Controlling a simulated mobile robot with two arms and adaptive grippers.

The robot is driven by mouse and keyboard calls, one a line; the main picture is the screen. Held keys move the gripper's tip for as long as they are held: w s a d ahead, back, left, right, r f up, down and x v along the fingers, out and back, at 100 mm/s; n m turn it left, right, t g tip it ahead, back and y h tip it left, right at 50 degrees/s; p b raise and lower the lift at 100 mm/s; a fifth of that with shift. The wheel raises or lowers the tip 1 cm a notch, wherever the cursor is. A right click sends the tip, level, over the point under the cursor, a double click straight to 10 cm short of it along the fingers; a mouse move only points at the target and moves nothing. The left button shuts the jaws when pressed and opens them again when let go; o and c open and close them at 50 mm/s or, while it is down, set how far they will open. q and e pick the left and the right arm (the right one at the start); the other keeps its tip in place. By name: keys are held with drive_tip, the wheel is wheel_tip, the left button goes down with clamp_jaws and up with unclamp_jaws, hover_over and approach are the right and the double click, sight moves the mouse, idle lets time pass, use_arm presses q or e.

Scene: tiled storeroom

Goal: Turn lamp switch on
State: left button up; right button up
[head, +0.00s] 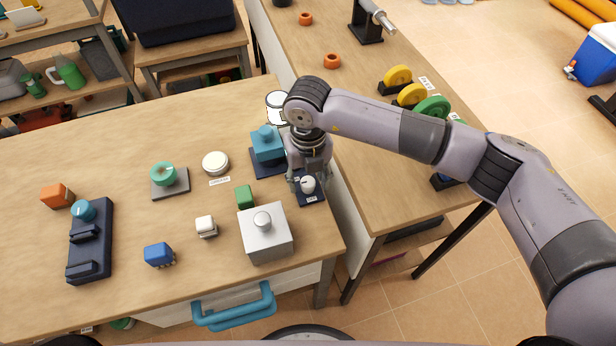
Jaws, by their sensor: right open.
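A small dark blue base with a round white knob (308,185) and a white label sits near the right edge of the wooden table. It looks like the lamp switch. A white cylinder with a dark rim (276,104), possibly the lamp, stands behind my right wrist and is partly hidden. My right gripper (307,184) points down over the switch base, fingers open on either side of the knob. I cannot tell whether the fingers touch the knob. My left gripper is not in view.
A teal block on a dark base (267,145) stands just left of my right gripper, and a silver box with a knob (265,233) stands in front-left. A second table (350,140) lies to the right across a narrow gap. The table's left middle has free room.

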sight(308, 182)
drive_tip(key=shift+r, duration=0.2)
wheel_tip(308, 182, up, 12)
drive_tip(key=shift+f, duration=0.2)
idle(0.7)
